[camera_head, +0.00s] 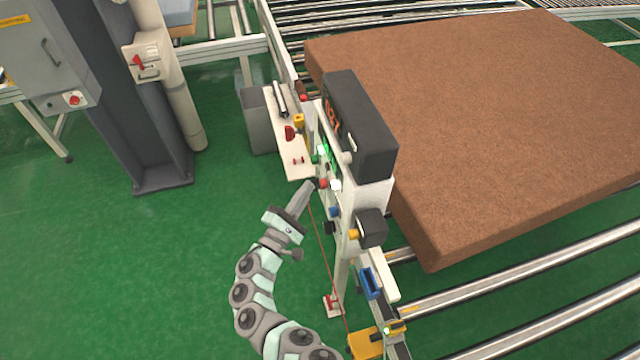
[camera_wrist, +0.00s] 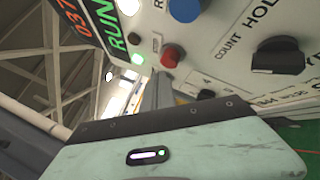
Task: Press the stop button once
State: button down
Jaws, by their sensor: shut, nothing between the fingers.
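A red round button (camera_wrist: 172,57), which looks like the stop button, stands out from the white control panel (camera_wrist: 212,45); its label is not readable. In the head view the red button (camera_head: 323,183) is on the panel's left-facing side. My gripper (camera_head: 312,186) is shut and empty, its tip right beside the red button. In the wrist view my gripper (camera_wrist: 158,78) points up at the panel, its tip just below the button. I cannot tell whether they touch. A green display (camera_wrist: 110,28) reads RUN.
A lit white-green button (camera_wrist: 136,58), a blue button (camera_wrist: 185,8) and a black rotary knob (camera_wrist: 277,55) are close by. A brown mattress (camera_head: 480,120) lies on rollers behind the panel. A grey bin (camera_head: 258,120) stands left. The green floor (camera_head: 120,270) is clear.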

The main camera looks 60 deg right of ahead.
jog(key=shift+s+d, duration=0.25)
jog(key=shift+s+d, duration=0.6)
jog(key=shift+s, duration=0.1)
dwell(1.1)
dwell(0.4)
jog(key=shift+w+a+b, duration=0.35)
jog(key=shift+w+a, duration=0.5)
jog(key=shift+w, duration=0.1)
jog(key=shift+w, duration=0.1)
jog(key=w+a+b, duration=0.2)
jog(key=w+a, duration=0.1)
jog(key=shift+w+a, duration=0.1)
jog(key=shift+w, duration=0.25)
dwell(0.5)
